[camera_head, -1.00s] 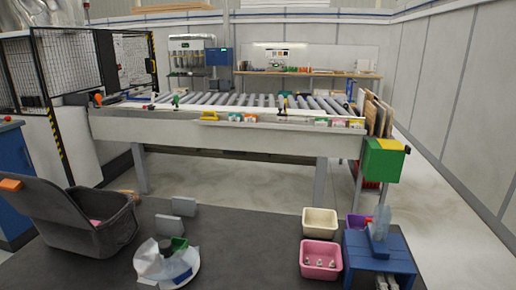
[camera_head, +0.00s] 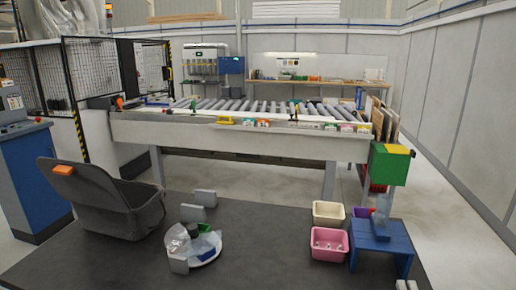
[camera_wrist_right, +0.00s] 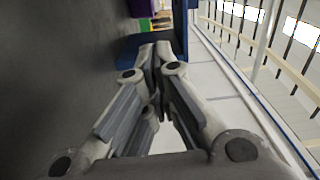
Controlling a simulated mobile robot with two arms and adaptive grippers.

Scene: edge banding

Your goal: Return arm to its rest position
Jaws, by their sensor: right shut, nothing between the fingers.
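My right gripper (camera_head: 406,285) shows only as small light-grey tips at the bottom right edge of the head view, just in front of the blue stand. In the right wrist view its fingers (camera_wrist_right: 156,55) are together, with nothing held between them. A blue surface (camera_wrist_right: 135,45) lies beyond the fingertips there. My left gripper is not in the head view.
The dark table (camera_head: 285,262) holds a grey bin (camera_head: 105,205), a clear-wrapped item (camera_head: 190,245), a cream bin (camera_head: 328,213), a pink bin (camera_head: 321,242) and the blue stand (camera_head: 379,238). The table's middle is clear. A roller conveyor (camera_head: 240,130) stands behind.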

